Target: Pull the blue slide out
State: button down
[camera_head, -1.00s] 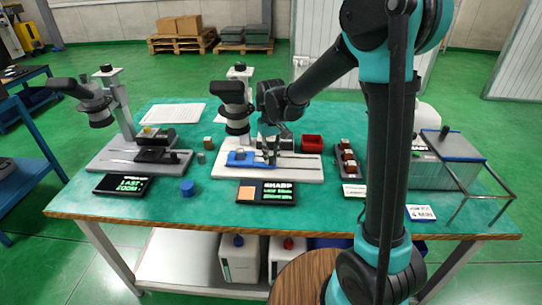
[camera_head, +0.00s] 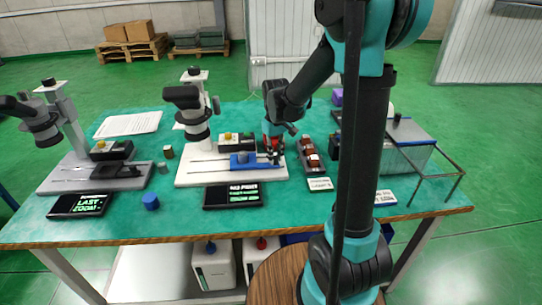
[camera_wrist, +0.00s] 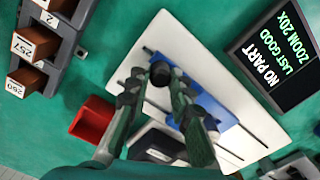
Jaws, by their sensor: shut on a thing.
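The blue slide (camera_head: 240,161) sits on the dark rails of the white base plate (camera_head: 192,179), near the plate's right end in the head view. It also shows in the wrist view (camera_wrist: 208,108), partly behind a finger. My gripper (camera_head: 273,152) is at the slide's right end. In the wrist view my gripper's fingers (camera_wrist: 160,84) are closed about the dark round knob (camera_wrist: 160,72) of the slide. The microscope (camera_head: 190,103) stands at the plate's left, with its head clear of the slide. The exact finger contact is partly hidden.
A display (camera_head: 233,196) in front reads "NO PART". A red bin (camera_wrist: 92,121) and a rack of brown blocks (camera_wrist: 35,45) are close to my gripper. A second microscope (camera_head: 45,120) stands left. A glass-sided box (camera_head: 408,155) is at right.

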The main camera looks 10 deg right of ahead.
jog(key=c, duration=1.3)
grip_release()
jog(key=shift+c, duration=0.2)
notch_tip(320, 180, up, 12)
jog(key=s+d+f+m+t, duration=0.1)
jog(key=s+d+f, duration=0.2)
jog(key=s+f, duration=0.2)
jog(key=s+d+f+m+t, duration=0.1)
jog(key=s+d+f+m, duration=0.1)
jog(key=s+f, duration=0.3)
jog(key=s+d+f+m+t, duration=0.2)
jog(key=s+d+f, duration=0.2)
jog(key=s, duration=0.4)
jog(key=shift+s+d+f, duration=0.2)
jog(key=shift+s+f, duration=0.2)
jog(key=shift+f, duration=0.05)
